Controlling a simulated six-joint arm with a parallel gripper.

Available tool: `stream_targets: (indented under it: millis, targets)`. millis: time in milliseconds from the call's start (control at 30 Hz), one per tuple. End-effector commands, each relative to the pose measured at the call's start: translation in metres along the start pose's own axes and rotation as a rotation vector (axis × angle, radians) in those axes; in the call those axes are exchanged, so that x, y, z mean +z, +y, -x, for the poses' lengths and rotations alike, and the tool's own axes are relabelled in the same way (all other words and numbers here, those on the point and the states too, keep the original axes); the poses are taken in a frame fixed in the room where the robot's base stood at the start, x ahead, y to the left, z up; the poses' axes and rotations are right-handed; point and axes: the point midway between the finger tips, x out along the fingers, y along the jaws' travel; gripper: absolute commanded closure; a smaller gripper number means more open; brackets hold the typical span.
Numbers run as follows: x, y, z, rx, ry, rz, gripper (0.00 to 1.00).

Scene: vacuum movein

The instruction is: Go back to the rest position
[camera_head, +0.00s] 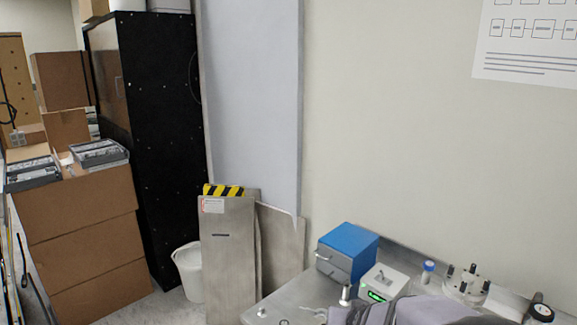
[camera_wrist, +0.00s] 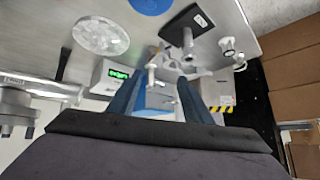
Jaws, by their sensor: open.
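My gripper (camera_wrist: 159,80) shows in the wrist view as two dark blue-grey fingers, spread apart, above the metal bench (camera_wrist: 145,38). No object is clearly held between them. A small pale fitting (camera_wrist: 151,73) shows between the fingertips; I cannot tell its distance from them. In the head view, part of my grey arm (camera_head: 425,311) is at the bottom edge, in front of the bench (camera_head: 283,300). The fingers cannot be made out there.
A blue-topped box (camera_head: 348,245) and a device with a green display (camera_head: 383,283) stand on the bench. A metal flanged part (camera_head: 466,284) is to the right. In the wrist view, a round mottled disc (camera_wrist: 100,36) and a black plate (camera_wrist: 187,24) lie near the fingers.

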Motion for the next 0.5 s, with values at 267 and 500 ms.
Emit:
stream_targets:
  millis: [267,500]
  targets:
    - [0.139,0.010,0.102,-0.028,-0.500,0.126,0.55]
    - [0.197,0.037,0.160,0.035,-0.726,0.181,0.55]
